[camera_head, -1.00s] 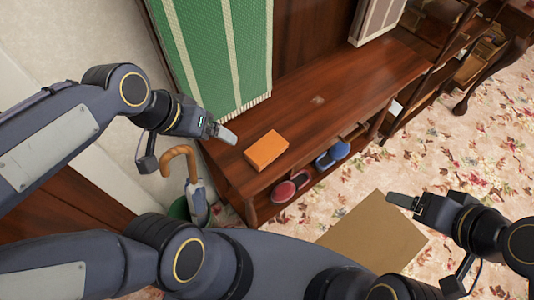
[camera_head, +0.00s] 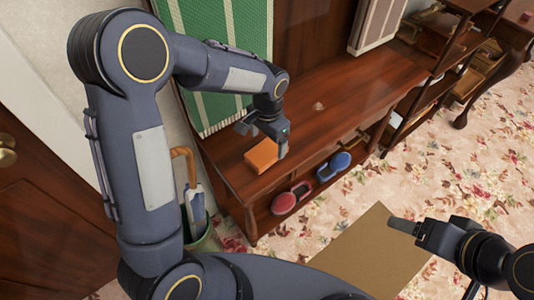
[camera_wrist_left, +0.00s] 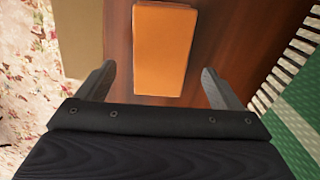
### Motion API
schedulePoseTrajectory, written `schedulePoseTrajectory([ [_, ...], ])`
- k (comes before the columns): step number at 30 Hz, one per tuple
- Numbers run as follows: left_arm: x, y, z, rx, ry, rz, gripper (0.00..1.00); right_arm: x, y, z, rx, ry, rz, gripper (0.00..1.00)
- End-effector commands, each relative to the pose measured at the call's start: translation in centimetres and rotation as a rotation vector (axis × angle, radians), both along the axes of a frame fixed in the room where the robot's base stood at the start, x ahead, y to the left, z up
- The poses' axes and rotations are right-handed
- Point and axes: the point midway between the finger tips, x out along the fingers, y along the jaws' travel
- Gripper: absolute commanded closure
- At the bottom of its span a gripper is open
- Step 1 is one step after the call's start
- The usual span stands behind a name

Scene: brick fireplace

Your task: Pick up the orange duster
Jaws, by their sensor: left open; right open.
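The orange duster (camera_head: 262,156) is a flat orange block lying on the wooden bench top (camera_head: 318,112) near its front left. My left gripper (camera_head: 283,150) is above the duster, partly in front of its right end, pointing down. In the left wrist view the duster (camera_wrist_left: 163,48) lies ahead of and between the two open fingers (camera_wrist_left: 157,88), with a gap on either side and nothing held. Contact cannot be seen. My right gripper (camera_head: 402,224) is open and empty at the lower right, over a tan board, well away from the bench.
A green striped panel (camera_head: 215,110) stands upright behind the duster on the left. Slippers, red (camera_head: 284,203) and blue (camera_head: 340,160), rest on the lower shelf. An umbrella (camera_head: 194,195) stands in a bin at the bench's left. The bench top to the right is mostly clear.

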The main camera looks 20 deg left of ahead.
Motion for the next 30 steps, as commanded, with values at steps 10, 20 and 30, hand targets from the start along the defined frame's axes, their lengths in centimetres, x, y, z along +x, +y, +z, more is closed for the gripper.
schedulePoseTrajectory([
  [10, -0.2, 0.1, -4.6, 0.0, 0.002, 0.002, 0.13, 0.0, 0.0, 0.0, 0.0, 0.0, 0.0, 0.28],
  [20, -0.2, 0.1, -4.8, -0.001, 0.001, 0.002, 0.22, 0.0, 0.0, 0.0, 0.0, 0.0, 0.0, 0.28],
  [30, -0.2, 0.1, -4.8, -0.001, 0.001, 0.002, 0.65, 0.0, 0.0, 0.0, 0.0, 0.0, 0.0, 0.28],
])
